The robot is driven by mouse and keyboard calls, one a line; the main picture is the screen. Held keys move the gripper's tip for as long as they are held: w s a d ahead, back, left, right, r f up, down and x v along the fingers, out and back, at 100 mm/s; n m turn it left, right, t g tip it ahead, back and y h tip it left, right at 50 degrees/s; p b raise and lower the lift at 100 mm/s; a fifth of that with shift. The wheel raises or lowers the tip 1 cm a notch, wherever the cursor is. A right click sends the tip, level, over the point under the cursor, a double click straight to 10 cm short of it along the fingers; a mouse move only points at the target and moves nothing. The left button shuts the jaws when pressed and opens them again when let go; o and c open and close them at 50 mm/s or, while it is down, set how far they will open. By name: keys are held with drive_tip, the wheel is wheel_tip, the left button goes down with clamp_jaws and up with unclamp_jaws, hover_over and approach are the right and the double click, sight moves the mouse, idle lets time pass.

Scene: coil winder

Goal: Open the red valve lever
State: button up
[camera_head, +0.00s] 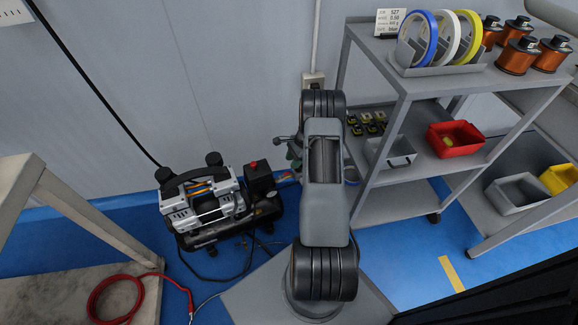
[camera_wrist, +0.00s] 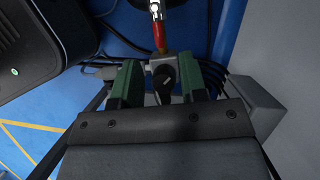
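In the wrist view, the red lever (camera_wrist: 159,36) points up the picture from a grey valve body (camera_wrist: 161,60), with a silver fitting at its far end. A dark knob-like part (camera_wrist: 163,78) sits just below the valve body. My gripper (camera_wrist: 162,68) has two green fingers spread apart, one on each side of the valve body and dark part. Gaps show on both sides, and the lever lies just beyond the fingertips. In the head view, my arm hides most of the gripper and valve beside the compressor; the lever cannot be made out clearly there.
The compressor (camera_head: 215,205) stands on the blue floor left of my arm. A grey shelf cart (camera_head: 400,85) stands close on the right. The wall is behind. A red hose (camera_head: 112,285) lies on a table at lower left. Dark cables (camera_wrist: 235,85) run near the fingers.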

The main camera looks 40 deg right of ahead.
drive_tip(key=p+v, duration=0.2)
drive_tip(key=v, duration=0.6)
drive_tip(key=shift+r, duration=0.25)
drive_tip(key=shift+d, duration=0.1)
drive_tip(key=s+a+r+n+h+p, duration=0.1)
drive_tip(key=a+r+n+p, duration=0.3)
drive_tip(key=r, duration=0.7)
drive_tip(key=a+r+n+h+p, duration=0.1)
drive_tip(key=a+r+n+p, duration=0.1)
drive_tip(key=a+r+p, duration=0.7)
drive_tip(key=s+a+r+n+h+p, duration=0.1)
drive_tip(key=a+r+n+p, duration=0.2)
drive_tip(key=r, duration=1.1)
drive_tip(key=s+a+r+n+t+p, duration=0.1)
drive_tip(key=s+a+r+n+p, duration=0.4)
drive_tip(key=r, duration=0.4)
drive_tip(key=s+a+r+n+t+h+p, duration=0.1)
drive_tip(key=s+a+r+n+p, duration=0.5)
drive_tip(key=s+a+r, duration=0.2)
wheel_tip(320, 180, up, 3)
drive_tip(key=shift+s+a+f+n+t+p, duration=0.3)
drive_tip(key=shift+s+n+t, duration=0.1)
drive_tip(key=shift+s, duration=0.75)
